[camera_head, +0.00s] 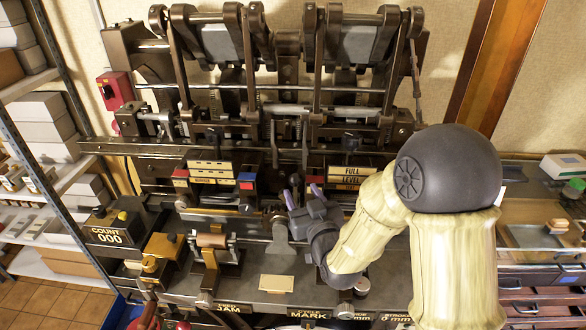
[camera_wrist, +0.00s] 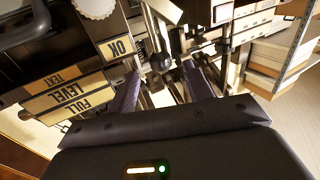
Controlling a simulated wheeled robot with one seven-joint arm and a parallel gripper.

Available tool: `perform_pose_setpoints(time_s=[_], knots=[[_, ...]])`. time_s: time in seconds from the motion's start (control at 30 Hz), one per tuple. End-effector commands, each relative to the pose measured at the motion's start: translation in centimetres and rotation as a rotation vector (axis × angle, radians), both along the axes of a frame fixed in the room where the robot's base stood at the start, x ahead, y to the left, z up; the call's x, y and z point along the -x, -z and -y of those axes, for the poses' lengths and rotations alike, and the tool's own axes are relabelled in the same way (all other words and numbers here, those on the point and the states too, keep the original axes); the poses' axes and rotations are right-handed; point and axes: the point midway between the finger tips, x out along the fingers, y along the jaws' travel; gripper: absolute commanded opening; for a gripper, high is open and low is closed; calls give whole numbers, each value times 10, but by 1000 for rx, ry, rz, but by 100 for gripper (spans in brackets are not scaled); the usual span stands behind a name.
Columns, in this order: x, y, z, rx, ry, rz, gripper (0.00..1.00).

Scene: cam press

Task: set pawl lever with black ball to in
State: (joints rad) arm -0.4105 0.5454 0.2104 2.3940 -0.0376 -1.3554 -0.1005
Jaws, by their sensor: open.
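My gripper (camera_head: 303,193) is open, its purple fingers pointing away from me toward the middle of the press, left of the FULL LEVEL sign. The wrist view shows the two fingers of my gripper (camera_wrist: 162,88) spread apart. A dark ball on a rod (camera_wrist: 160,62) shows between and beyond the fingertips; it looks like the black ball of the pawl lever. I cannot tell whether it is touched, and no grip on it shows.
The FULL LEVEL sign (camera_head: 352,176) stands close right of my gripper. A colored label block (camera_head: 212,172) is to its left. A roller stand (camera_head: 213,245) and a COUNT box (camera_head: 110,233) stand at the left front. Upright press arms (camera_head: 315,70) rise behind. Shelves line the left side.

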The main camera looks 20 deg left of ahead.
Motion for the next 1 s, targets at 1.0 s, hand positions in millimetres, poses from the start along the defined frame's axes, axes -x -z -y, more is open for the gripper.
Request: perform_pose_setpoints(time_s=[1.0], knots=[[-63, 0, -46, 0, 0, 0, 19]])
